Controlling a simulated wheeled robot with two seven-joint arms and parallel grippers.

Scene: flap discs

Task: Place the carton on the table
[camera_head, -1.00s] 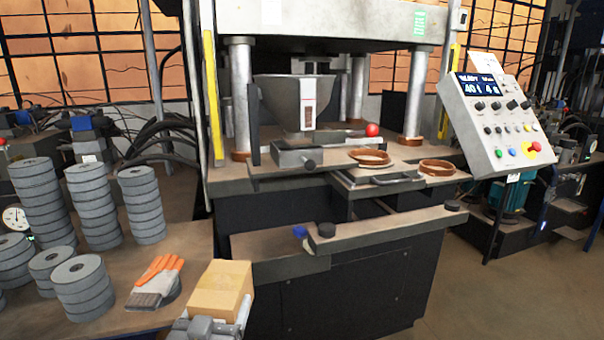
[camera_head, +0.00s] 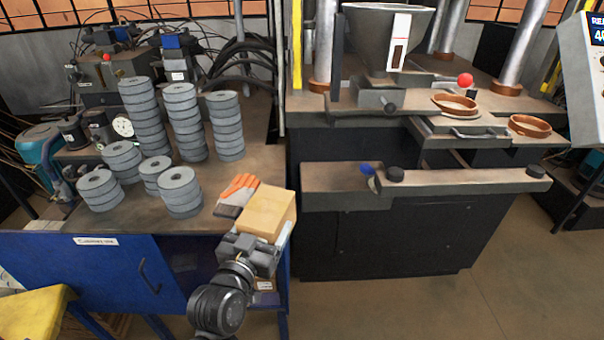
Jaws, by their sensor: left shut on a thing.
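The carton (camera_head: 268,211) is a tan cardboard box in the camera_head view, just left of the picture's middle. My left gripper (camera_head: 256,240) is shut on it from the near side and holds it at the right front corner of the table. The table (camera_head: 120,216) has a brown top over a blue cabinet. From this angle I cannot tell whether the carton touches the tabletop. My right gripper is not in view.
Stacks of grey flap discs (camera_head: 186,122) fill the table's left and back. Orange and grey gloves (camera_head: 238,192) lie right behind the carton. A press (camera_head: 390,225) stands to the right across a gap. Some tabletop at the front is bare.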

